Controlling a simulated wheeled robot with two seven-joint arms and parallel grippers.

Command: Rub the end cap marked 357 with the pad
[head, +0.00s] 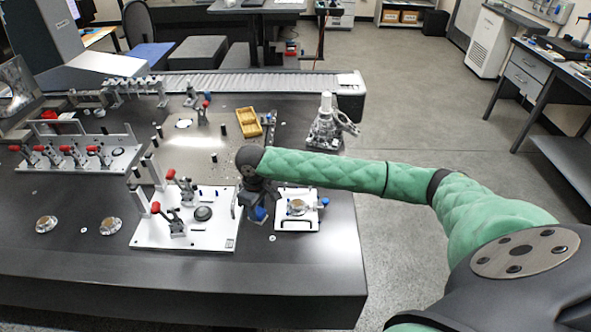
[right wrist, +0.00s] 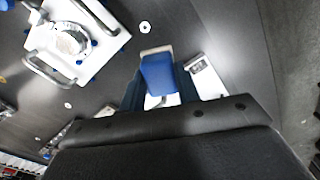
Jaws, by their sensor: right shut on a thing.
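My right gripper (head: 256,208) is shut on a blue pad (head: 260,214), low between two white fixture plates. In the right wrist view the blue pad (right wrist: 158,75), with a pale edge, sits between the dark fingers. A round metal end cap (head: 297,206) sits on the small white plate right of the gripper; it also shows in the right wrist view (right wrist: 70,41), apart from the pad. Two similar caps (head: 46,223) (head: 110,225) lie on the bench at left. No number is readable on any cap. My left gripper is not in view.
A larger white plate (head: 165,235) with red-handled clamps stands left of the gripper. Behind are a yellow tray (head: 248,122) and a metal fixture (head: 325,130). The bench front (head: 250,275) is clear.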

